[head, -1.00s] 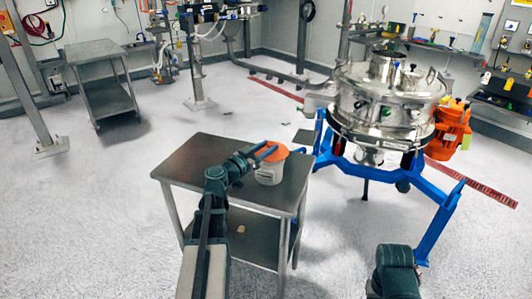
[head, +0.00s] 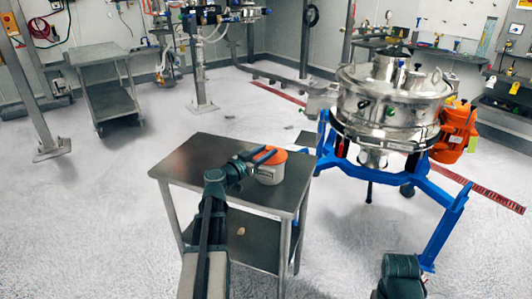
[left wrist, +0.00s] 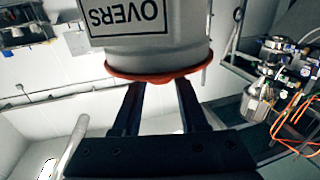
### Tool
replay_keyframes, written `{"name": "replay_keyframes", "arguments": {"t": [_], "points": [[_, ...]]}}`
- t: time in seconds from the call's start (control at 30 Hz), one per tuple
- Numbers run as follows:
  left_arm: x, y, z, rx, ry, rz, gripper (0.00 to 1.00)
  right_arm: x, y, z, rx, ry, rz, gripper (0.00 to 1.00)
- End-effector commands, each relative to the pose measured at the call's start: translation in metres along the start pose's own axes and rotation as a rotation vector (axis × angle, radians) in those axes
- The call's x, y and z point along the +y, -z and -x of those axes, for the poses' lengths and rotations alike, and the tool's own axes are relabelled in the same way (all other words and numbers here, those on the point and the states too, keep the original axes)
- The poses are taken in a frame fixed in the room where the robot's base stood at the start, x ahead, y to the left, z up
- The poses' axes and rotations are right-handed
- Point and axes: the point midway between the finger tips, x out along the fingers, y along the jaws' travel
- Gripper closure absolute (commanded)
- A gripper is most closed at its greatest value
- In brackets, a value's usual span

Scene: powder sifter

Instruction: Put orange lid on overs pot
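The overs pot (head: 268,175) is a pale pot standing upright near the right end of the steel table. The orange lid (head: 274,154) lies over its mouth. In the left wrist view the pot (left wrist: 170,45) appears upside down with its OVERS label, and the lid's rim (left wrist: 165,77) runs along its mouth. I see no clear gap between lid and pot. My left gripper (head: 264,156) reaches across the lid's top from the left. Its two fingers stand apart at the lid in the wrist view; their tips and any grip on the lid are hidden. My right gripper is out of view.
The steel table (head: 195,160) is bare left of the pot, with a small tan object (head: 241,231) on its lower shelf. The sifter (head: 390,100) on its blue frame (head: 435,190) stands close on the right. Another steel table (head: 95,60) stands far left.

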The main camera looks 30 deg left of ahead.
Motion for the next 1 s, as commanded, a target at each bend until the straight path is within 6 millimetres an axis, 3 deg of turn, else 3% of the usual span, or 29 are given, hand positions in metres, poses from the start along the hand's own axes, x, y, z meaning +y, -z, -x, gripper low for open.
{"name": "replay_keyframes", "arguments": {"t": [0.03,0.13,0.53,1.0], "points": [[0.0,0.001,0.0,0.0,0.0,0.0,0.47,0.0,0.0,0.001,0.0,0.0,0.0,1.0],[0.0,0.001,0.0,0.0,0.0,0.0,0.3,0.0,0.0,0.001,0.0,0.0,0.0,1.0],[0.0,0.007,0.002,0.0,0.0,0.0,0.3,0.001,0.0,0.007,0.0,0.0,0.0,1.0],[0.001,0.004,0.094,0.0,0.003,0.0,0.3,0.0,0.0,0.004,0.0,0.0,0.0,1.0]]}}
